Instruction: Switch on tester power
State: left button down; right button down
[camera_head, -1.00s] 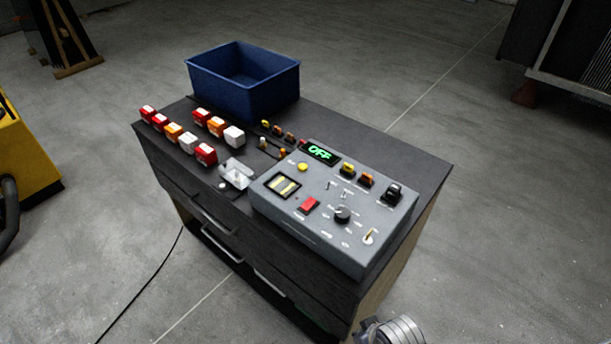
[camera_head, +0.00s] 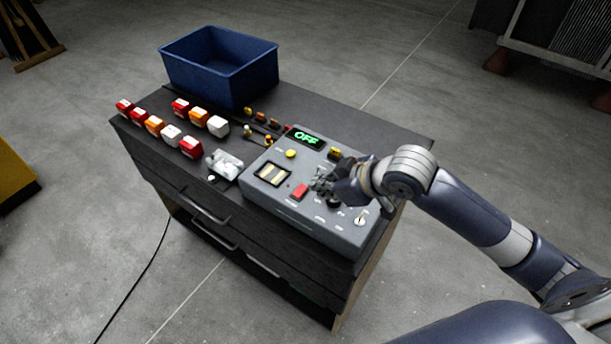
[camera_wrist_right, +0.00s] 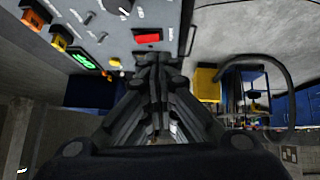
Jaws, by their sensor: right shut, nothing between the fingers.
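The grey tester box (camera_head: 327,233) lies on the cabinet top, and its green display (camera_head: 306,138) reads OFF. A red switch (camera_head: 299,191) sits near the front of its panel; in the right wrist view the red switch (camera_wrist_right: 147,38) shows just beyond my fingertips. My right gripper (camera_head: 318,184) is shut and empty, over the panel just right of the red switch. A small gap seems to remain in the wrist view; contact cannot be told. My gripper hides part of the knob area. My left gripper is out of view.
A blue bin (camera_head: 220,75) stands at the back of the cabinet top (camera_head: 380,126). Several red, orange and white blocks (camera_head: 171,135) stand left of the tester. Open floor surrounds the cabinet.

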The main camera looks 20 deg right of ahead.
jog(key=shift+t, duration=0.3)
jog(key=w+r, duration=0.1)
jog(key=d+r, duration=0.1)
jog(key=r, duration=0.1)
jog(key=w+d+r, duration=0.1)
jog(key=shift+w+d+r, duration=0.1)
jog(key=shift+w+r, duration=0.1)
jog(key=shift+w, duration=0.1)
jog(key=shift+w, duration=0.1)
jog(key=p, duration=0.3)
send_over(306, 187)
jog(key=f, duration=0.7)
jog(key=shift+a+f, duration=0.1)
jog(key=shift+a, duration=0.2)
jog(key=shift+d+f+p, duration=0.2)
jog(key=shift+f+p, duration=0.15)
jog(key=shift+f, duration=0.9)
jog(key=shift+d+f, duration=0.15)
jog(key=shift+f, duration=0.5)
